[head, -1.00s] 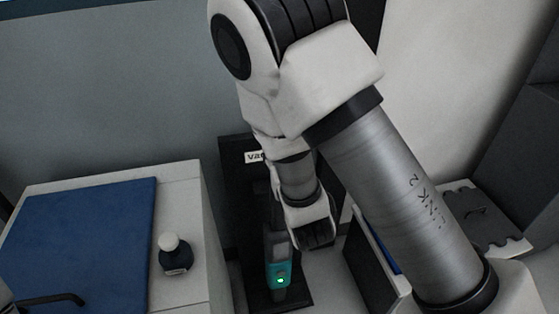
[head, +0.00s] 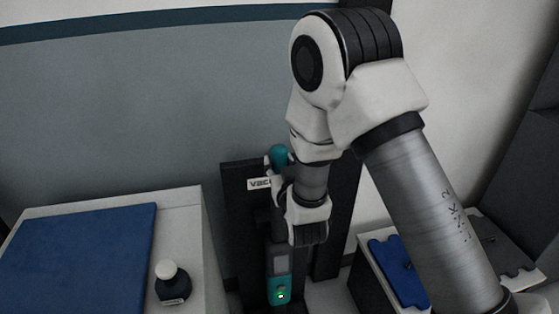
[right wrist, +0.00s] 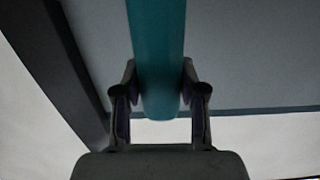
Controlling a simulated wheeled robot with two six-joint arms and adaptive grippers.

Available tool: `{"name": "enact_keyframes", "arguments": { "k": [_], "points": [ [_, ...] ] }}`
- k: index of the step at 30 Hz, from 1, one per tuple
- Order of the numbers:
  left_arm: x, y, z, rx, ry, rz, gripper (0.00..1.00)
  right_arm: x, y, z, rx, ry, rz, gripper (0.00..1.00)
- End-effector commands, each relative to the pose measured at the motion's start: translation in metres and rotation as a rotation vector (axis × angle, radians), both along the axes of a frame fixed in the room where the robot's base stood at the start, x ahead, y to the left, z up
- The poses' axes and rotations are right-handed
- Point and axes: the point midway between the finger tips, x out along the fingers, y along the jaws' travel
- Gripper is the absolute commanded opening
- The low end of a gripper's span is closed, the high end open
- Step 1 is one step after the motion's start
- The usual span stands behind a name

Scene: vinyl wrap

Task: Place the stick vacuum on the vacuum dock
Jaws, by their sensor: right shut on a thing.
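The stick vacuum stands upright, its teal top (head: 280,155) showing above my right gripper (head: 273,168) in the head view. Lower down, a grey and teal unit with a lit green light (head: 280,292) is in line with it. The vacuum dock (head: 240,215) is a dark upright panel with a white label, right behind the vacuum. In the right wrist view my right gripper (right wrist: 159,98) is shut on the vacuum's teal bar (right wrist: 158,50). My wrist hides part of the vacuum, and I cannot tell whether it touches the dock. My left gripper is not in view.
A white cabinet (head: 190,225) with a blue mat (head: 85,255) and a dark bottle (head: 172,284) stands left of the dock. A box with a blue piece (head: 398,270) is at right, partly behind my arm. A grey wall is behind.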

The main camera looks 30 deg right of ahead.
Motion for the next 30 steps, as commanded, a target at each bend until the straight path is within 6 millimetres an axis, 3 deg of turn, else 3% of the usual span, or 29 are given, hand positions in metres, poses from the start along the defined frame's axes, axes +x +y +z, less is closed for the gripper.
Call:
{"name": "enact_keyframes", "arguments": {
  "k": [4, 11, 12, 14, 24, 30],
  "points": [
    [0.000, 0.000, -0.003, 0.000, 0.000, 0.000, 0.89, 0.001, 0.000, -0.013, -0.001, -0.007, 0.000, 0.00],
    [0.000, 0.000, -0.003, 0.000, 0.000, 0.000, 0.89, 0.001, 0.000, -0.016, 0.000, -0.007, 0.000, 0.00],
    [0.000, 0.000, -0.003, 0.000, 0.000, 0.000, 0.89, 0.000, 0.000, -0.019, 0.001, 0.000, 0.000, 0.48],
    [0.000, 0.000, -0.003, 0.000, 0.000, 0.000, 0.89, 0.000, 0.000, -0.019, 0.001, 0.000, 0.000, 0.66],
    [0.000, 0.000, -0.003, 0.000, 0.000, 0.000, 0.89, -0.002, 0.001, -0.018, 0.000, 0.000, 0.001, 0.66],
    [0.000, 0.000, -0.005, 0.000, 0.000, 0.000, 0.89, -0.032, 0.009, -0.017, -0.003, 0.003, 0.002, 0.66]
  ]
}}
